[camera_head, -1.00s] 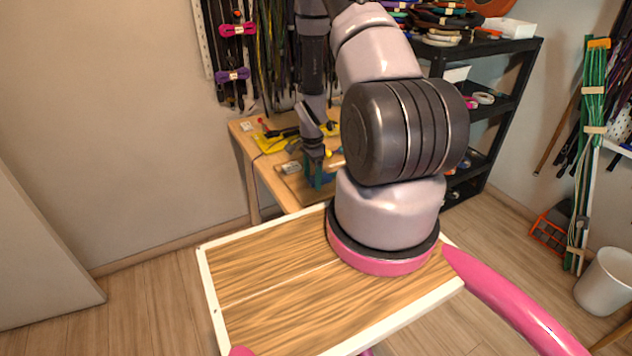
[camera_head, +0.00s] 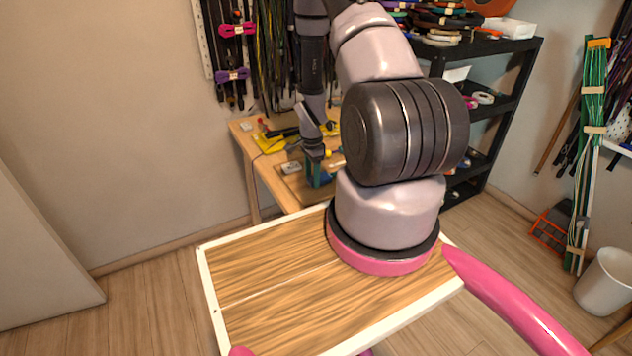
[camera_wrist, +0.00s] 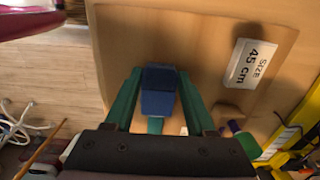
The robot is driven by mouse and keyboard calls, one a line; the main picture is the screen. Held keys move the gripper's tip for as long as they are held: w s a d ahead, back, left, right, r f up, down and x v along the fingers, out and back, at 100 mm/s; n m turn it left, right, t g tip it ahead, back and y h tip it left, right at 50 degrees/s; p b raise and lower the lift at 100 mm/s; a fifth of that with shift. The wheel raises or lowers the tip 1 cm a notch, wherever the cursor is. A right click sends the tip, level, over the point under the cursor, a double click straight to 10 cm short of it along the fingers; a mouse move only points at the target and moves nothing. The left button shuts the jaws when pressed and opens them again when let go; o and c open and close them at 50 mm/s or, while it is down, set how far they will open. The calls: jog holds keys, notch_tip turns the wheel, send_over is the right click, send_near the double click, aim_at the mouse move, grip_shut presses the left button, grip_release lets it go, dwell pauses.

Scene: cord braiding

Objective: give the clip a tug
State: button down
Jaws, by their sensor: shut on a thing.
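The blue clip (camera_wrist: 158,90) is a small block at the edge of a wooden board in the wrist view. My gripper (camera_wrist: 157,78) is shut on it, with one green finger against each side. Its lower part and whatever holds it to the board are hard to make out. In the head view my gripper (camera_head: 316,172) reaches down to the workbench, and the clip there is too small and covered to tell apart clearly.
A white card reading "SIZE 45 cm" (camera_wrist: 248,64) lies on the board (camera_wrist: 205,35) beside the clip. A yellow tool (camera_wrist: 282,142) and a small wooden peg (camera_wrist: 227,110) are at the right. A black shelf (camera_head: 500,120) stands right of the workbench (camera_head: 262,180).

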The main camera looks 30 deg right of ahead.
dwell(0.4)
grip_release()
jog(key=shift+r, duration=3)
